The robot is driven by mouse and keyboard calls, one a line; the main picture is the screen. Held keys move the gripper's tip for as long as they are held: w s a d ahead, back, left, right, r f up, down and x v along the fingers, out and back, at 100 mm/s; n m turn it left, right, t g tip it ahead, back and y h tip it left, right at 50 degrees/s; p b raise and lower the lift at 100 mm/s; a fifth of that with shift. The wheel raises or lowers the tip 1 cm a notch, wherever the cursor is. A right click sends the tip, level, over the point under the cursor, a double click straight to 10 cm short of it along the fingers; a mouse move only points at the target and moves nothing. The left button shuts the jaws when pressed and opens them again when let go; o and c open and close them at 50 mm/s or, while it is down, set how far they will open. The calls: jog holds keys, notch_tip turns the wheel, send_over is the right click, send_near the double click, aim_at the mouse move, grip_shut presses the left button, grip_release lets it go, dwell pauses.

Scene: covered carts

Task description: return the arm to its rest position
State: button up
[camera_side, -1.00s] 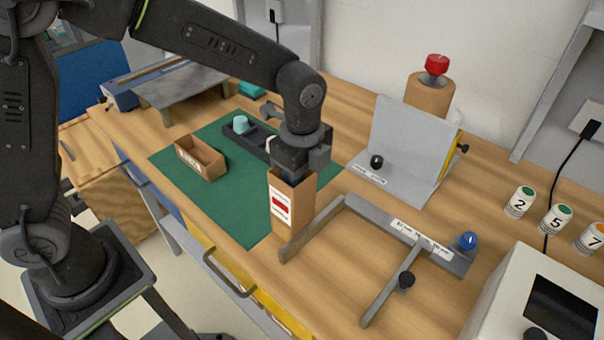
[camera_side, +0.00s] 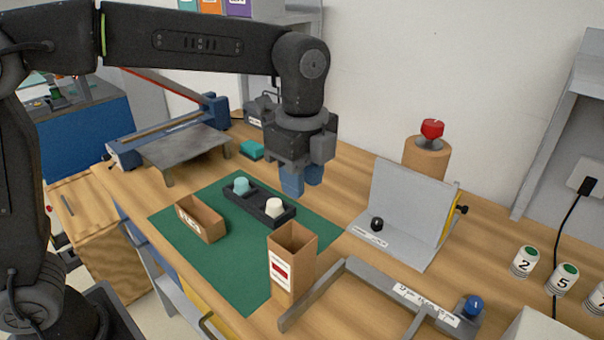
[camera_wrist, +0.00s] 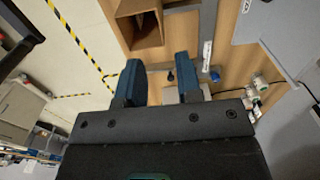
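My gripper (camera_side: 302,186) hangs above the green mat, behind and above the tall open cardboard box, with its blue fingers pointing down. It is clear of everything on the table. In the wrist view my gripper (camera_wrist: 160,82) has its two blue fingers apart with nothing between them. My arm is raised, with the forearm running nearly level across the top of the side view. The tall cardboard box (camera_side: 291,258) stands upright with a red and white label; its inside is mostly hidden. Its open top also shows in the wrist view (camera_wrist: 140,25).
A dark tray (camera_side: 252,206) holds a teal cup (camera_side: 241,186) and a white cup (camera_side: 274,207). A low open cardboard box (camera_side: 200,219) lies left. A grey angled stand (camera_side: 405,215) and grey frame (camera_side: 380,285) stand right. Numbered cans (camera_side: 525,262) are farther right.

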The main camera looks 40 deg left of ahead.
jog(key=shift+r, duration=0.2)
jog(key=s+a+f+n+t, duration=0.2)
jog(key=s+a+n+t, duration=0.3)
jog(key=s+a+n, duration=0.8)
jog(key=s+n, duration=0.3)
jog(key=n, duration=0.2)
jog(key=shift+s+a+f+t, duration=0.2)
jog(key=shift+a+f+t, duration=0.1)
jog(key=shift+a, duration=0.1)
